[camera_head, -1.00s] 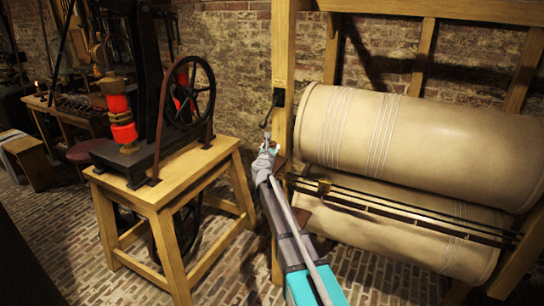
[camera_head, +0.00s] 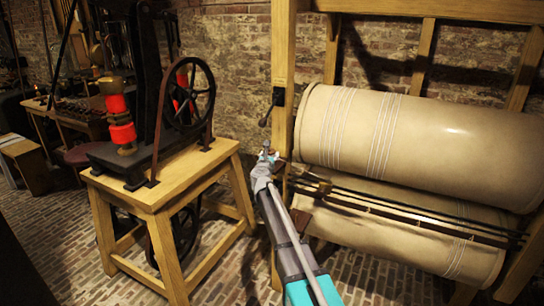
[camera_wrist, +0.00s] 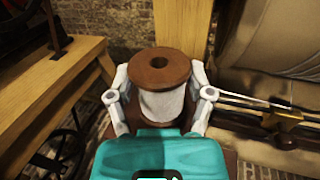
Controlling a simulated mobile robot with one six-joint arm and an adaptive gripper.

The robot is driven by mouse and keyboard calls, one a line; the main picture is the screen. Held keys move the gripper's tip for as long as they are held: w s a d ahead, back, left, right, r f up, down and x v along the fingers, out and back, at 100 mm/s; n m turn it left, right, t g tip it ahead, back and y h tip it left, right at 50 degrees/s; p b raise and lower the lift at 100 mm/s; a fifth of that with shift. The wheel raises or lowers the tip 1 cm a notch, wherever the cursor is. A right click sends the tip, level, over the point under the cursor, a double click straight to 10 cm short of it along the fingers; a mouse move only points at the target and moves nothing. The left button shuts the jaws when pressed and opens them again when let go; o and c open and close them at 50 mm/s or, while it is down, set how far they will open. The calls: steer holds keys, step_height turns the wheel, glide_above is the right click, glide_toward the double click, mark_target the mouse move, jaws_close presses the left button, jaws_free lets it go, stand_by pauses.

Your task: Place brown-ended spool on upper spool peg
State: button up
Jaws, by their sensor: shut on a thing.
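The brown-ended spool (camera_wrist: 160,67) is upright in the wrist view, with a round brown top flange, a centre hole and white winding below. My gripper (camera_wrist: 160,97) is shut around it, with one finger at each side. In the head view my gripper (camera_head: 267,160) is in front of the wooden post, left of the big rolls; the spool is too small to make out there. I cannot make out the upper spool peg for certain. A dark bracket with a lever (camera_head: 278,97) is on the post above my gripper.
Two large cream rolls (camera_head: 400,140) with dark rails between them fill the right side. The wooden post (camera_head: 283,60) stands close behind my gripper. A wooden stand (camera_head: 160,195) with a black wheeled machine is at left. Brick floor shows between.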

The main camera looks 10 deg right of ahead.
steer(key=o, duration=1)
steer(key=shift+f, duration=0.1)
steer(key=shift+c, duration=0.2)
steer(key=shift+r, duration=0.2)
steer(key=v, duration=1.2)
